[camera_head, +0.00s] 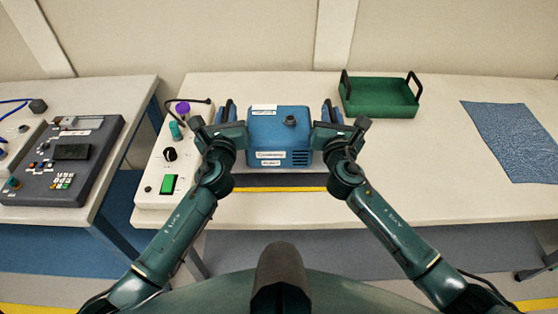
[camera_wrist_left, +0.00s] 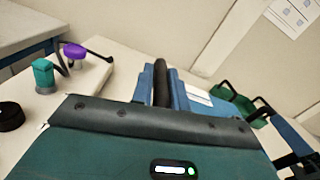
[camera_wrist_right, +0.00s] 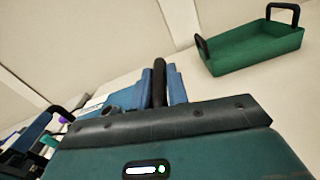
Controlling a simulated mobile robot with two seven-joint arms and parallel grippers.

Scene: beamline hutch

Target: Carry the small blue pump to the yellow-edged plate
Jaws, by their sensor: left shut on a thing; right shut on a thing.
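The small blue pump (camera_head: 280,135) is a blue box with a dark knob on top and vents in front. It is between my two grippers, upright and level. My left gripper (camera_head: 228,112) is shut on the pump's left black handle (camera_wrist_left: 161,82). My right gripper (camera_head: 331,112) is shut on its right black handle (camera_wrist_right: 158,82). The yellow-edged plate (camera_head: 280,182) is dark grey with a yellow front strip and shows just below the pump's front. The pump hides the rest of it. I cannot tell whether the pump touches the plate.
A white control box (camera_head: 152,187) with a green switch, a teal part and a purple knob stands close by my left gripper. A green tray (camera_head: 380,100) with black handles is behind right. A blue mat (camera_head: 515,140) lies far right. The table (camera_head: 430,165) is bare between.

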